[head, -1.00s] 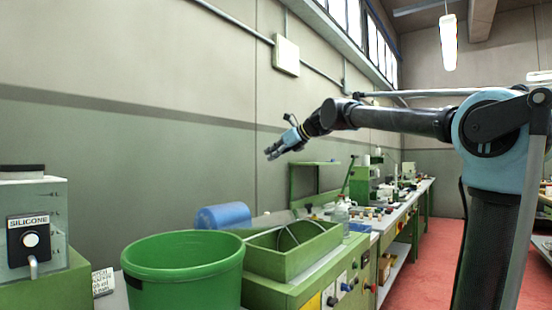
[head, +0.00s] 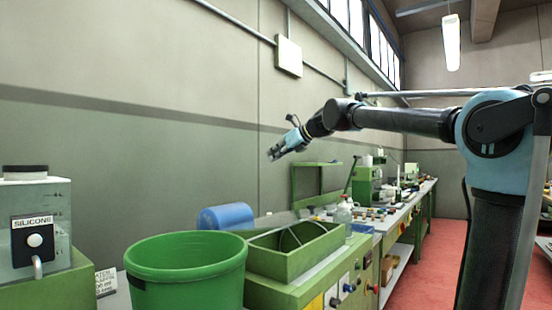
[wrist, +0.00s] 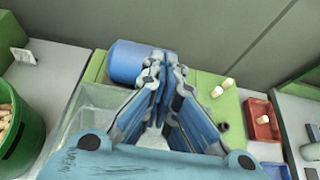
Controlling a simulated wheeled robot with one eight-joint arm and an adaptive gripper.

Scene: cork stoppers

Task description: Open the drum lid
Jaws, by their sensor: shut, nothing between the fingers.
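The green machine (head: 262,262) on the bench has an open-topped trough with a curved dark edge inside. A blue cylinder (head: 226,216) lies behind it; it also shows in the wrist view (wrist: 128,62). A grey, translucent panel (head: 272,220) lies beside the cylinder; a clear panel shows left of my fingers in the wrist view (wrist: 98,100). I cannot tell for certain which part is the drum lid. My gripper (head: 273,155) is in the air above the machine, shut and empty, touching nothing. In the wrist view its fingertips (wrist: 163,62) meet over the machine, hiding part of it.
A green tub (head: 188,275) stands left of the machine; the wrist view shows corks in it. A silicone tank (head: 36,230) stands far left. The wall is behind.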

